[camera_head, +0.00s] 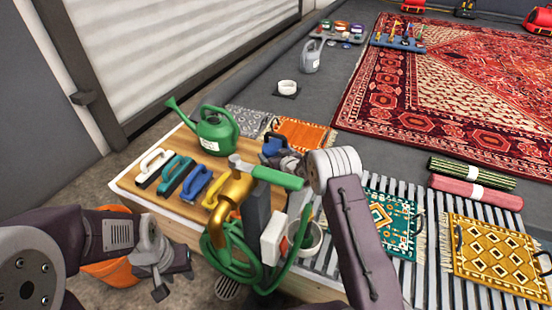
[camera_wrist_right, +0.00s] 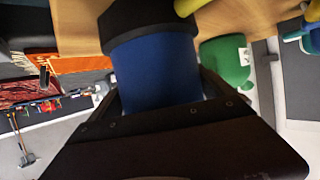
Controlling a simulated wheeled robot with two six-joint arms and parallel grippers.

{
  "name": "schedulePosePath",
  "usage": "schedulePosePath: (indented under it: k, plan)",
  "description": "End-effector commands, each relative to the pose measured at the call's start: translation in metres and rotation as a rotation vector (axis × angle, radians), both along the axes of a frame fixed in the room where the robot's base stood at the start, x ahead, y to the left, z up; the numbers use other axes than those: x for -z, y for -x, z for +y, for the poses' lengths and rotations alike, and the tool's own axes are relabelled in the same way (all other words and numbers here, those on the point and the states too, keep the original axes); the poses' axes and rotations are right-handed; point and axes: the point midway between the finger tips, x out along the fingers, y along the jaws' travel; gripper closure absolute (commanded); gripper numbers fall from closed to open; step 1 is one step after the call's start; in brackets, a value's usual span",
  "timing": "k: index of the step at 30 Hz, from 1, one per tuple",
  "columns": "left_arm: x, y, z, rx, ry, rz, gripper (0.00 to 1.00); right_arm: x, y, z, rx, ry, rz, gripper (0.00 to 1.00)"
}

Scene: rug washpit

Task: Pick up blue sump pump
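The blue sump pump (camera_head: 271,146) is at the back right of the wooden bench, mostly hidden behind my right gripper (camera_head: 287,162) in the head view. In the right wrist view the blue sump pump (camera_wrist_right: 155,70) shows as a blue cylinder with a dark band. My right gripper's fingers (camera_wrist_right: 163,92) lie along both sides of it, with no clear gap. I cannot tell whether the pump touches the bench. My left gripper (camera_head: 170,277) hangs empty at the bench's front left, over an orange bucket (camera_head: 110,270), its fingers apart.
A green watering can (camera_head: 213,132) and several brushes (camera_head: 175,175) stand on the bench (camera_head: 150,215) left of the pump. A brass tap (camera_head: 232,192) with a green hose (camera_head: 235,265) blocks the front.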

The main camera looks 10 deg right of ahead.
Motion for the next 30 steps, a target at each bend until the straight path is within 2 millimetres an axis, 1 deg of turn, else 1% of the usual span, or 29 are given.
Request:
schedulePosePath:
  k: [1, 2, 3, 11, 14, 23, 26, 30]
  plan:
    - [0.0, 0.0, 0.0, 0.0, 0.0, 0.0, 0.64, 0.0, 0.0, 0.0, 0.0, 0.0, 0.0, 0.7]
    - [0.0, 0.0, 0.0, 0.0, 0.0, 0.0, 0.64, 0.0, 0.0, 0.0, 0.0, 0.0, 0.0, 0.78]
    - [0.0, 0.0, 0.0, 0.0, 0.0, 0.0, 0.64, -0.005, -0.002, 0.0, 0.0, -0.001, -0.011, 0.8]
    - [-0.003, 0.0, 0.0, 0.0, 0.0, 0.0, 0.64, -0.007, -0.002, 0.0, 0.0, -0.001, -0.01, 0.8]
    - [-0.009, 0.0, 0.0, 0.0, 0.0, 0.0, 0.64, -0.015, -0.002, 0.0, 0.0, -0.001, -0.01, 0.8]
    - [-0.036, 0.0, 0.0, 0.0, 0.0, 0.0, 0.64, -0.05, -0.002, 0.0, -0.001, 0.0, -0.01, 0.8]
    - [-0.042, 0.0, 0.0, 0.0, 0.0, 0.0, 0.64, -0.055, 0.003, -0.011, 0.002, 0.0, -0.01, 0.8]
    - [-0.055, 0.0, 0.0, 0.0, 0.0, 0.0, 0.64, -0.068, 0.012, -0.028, 0.003, -0.001, -0.01, 0.8]
